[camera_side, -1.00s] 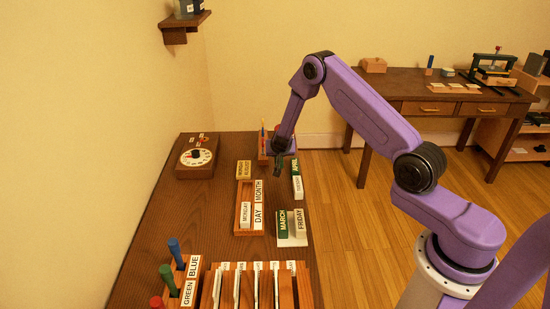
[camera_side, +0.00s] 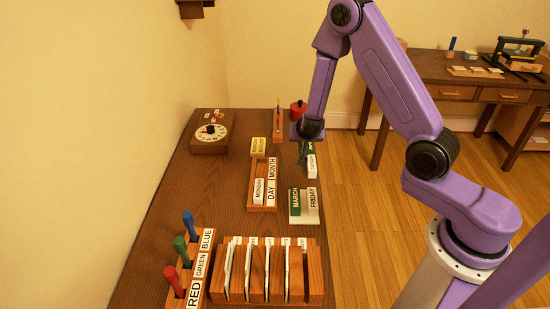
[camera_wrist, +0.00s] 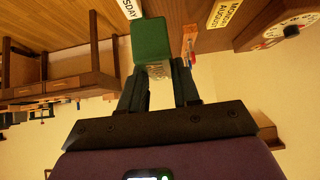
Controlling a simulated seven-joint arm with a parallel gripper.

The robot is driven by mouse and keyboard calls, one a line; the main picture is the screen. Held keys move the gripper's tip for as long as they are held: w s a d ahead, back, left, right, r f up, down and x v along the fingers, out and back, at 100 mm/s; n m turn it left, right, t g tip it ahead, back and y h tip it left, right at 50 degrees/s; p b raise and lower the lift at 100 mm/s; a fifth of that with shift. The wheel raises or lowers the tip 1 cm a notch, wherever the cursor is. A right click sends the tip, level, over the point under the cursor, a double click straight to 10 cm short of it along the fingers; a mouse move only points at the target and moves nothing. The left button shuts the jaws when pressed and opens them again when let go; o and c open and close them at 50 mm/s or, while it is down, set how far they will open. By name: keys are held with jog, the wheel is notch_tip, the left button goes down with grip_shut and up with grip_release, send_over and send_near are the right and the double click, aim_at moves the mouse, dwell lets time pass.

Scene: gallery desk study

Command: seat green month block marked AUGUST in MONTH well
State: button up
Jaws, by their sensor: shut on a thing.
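My gripper (camera_side: 307,148) is shut on a green block (camera_wrist: 151,40), which shows between the fingers in the wrist view. White lettering on the block is partly hidden, so I cannot read its month. In the side view the fingers cover most of it, beside a white day block (camera_side: 311,165) at the desk's right edge. The wooden tray (camera_side: 250,204) carries the labels DAY and MONTH (camera_side: 271,168). Its MONTH well (camera_side: 259,171) looks empty. A white MONDAY block (camera_side: 258,191) sits in the DAY well.
A green MARCH block (camera_side: 295,201) and a white FRIDAY block (camera_side: 312,198) stand on a pale pad near the right edge. A yellow card (camera_side: 258,146) reading MONDAY AUGUST lies behind the tray.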

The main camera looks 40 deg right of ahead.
jog(key=s+a, duration=0.2)
jog(key=a, duration=0.6)
jog(key=w+f, duration=0.3)
jog(key=w, duration=0.1)
jog(key=w+f, duration=0.2)
jog(key=w, duration=0.2)
jog(key=w+f, duration=0.3)
jog(key=w, duration=0.1)
jog(key=shift+w+f, duration=0.3)
jog(key=shift+w, duration=0.1)
jog(key=shift+w+f, duration=0.15)
jog(key=shift+f, duration=0.05)
jog(key=shift+w+f, duration=0.1)
jog(key=shift+f, duration=1.5)
jog(key=shift+f, duration=0.1)
jog(key=o, duration=1.1)
jog(key=shift+c, duration=0.2)
